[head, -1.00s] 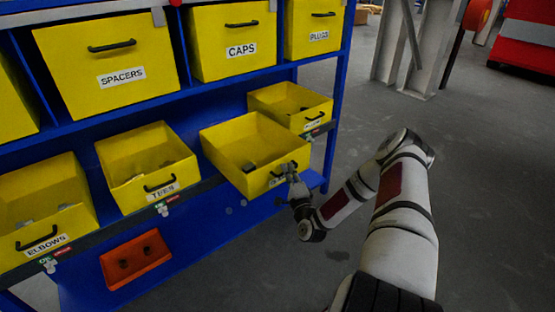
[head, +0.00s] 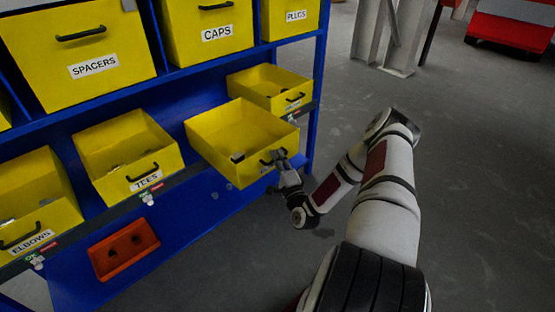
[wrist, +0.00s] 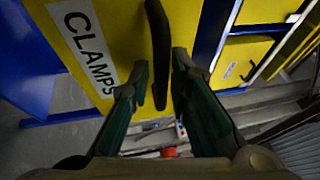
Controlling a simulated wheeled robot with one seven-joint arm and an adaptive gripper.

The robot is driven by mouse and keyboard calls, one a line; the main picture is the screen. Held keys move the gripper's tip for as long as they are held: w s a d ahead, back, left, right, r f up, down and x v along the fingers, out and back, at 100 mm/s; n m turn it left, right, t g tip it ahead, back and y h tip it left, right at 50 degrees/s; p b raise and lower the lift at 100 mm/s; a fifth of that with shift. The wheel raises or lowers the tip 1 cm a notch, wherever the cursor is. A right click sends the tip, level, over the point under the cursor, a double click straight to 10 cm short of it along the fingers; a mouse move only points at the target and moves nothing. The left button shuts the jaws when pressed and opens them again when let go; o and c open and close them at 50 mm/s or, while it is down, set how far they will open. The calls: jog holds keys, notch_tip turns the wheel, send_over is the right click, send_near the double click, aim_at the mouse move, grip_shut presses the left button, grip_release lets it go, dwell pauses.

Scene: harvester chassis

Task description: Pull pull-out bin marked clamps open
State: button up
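The yellow clamps bin (head: 217,150) stands pulled well out of the lower shelf row in the head view, with a few small dark parts inside. Its white CLAMPS label (wrist: 84,45) reads clearly in the wrist view. The bin's black handle (wrist: 158,40) runs between the two fingers of my gripper (wrist: 160,75), which sit close against both its sides. In the head view my gripper (head: 281,160) is at the bin's front face and hides part of the handle and label.
The tees bin (head: 125,150) is to the left and another yellow bin (head: 268,85) to the right. The spacers bin (head: 80,50) and caps bin (head: 212,35) are above. An orange tray (head: 124,250) sits below. Grey floor (head: 470,180) is open to the right.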

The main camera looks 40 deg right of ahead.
jog(key=shift+s, duration=0.1)
jog(key=v, duration=1.2)
jog(key=shift+f, duration=0.1)
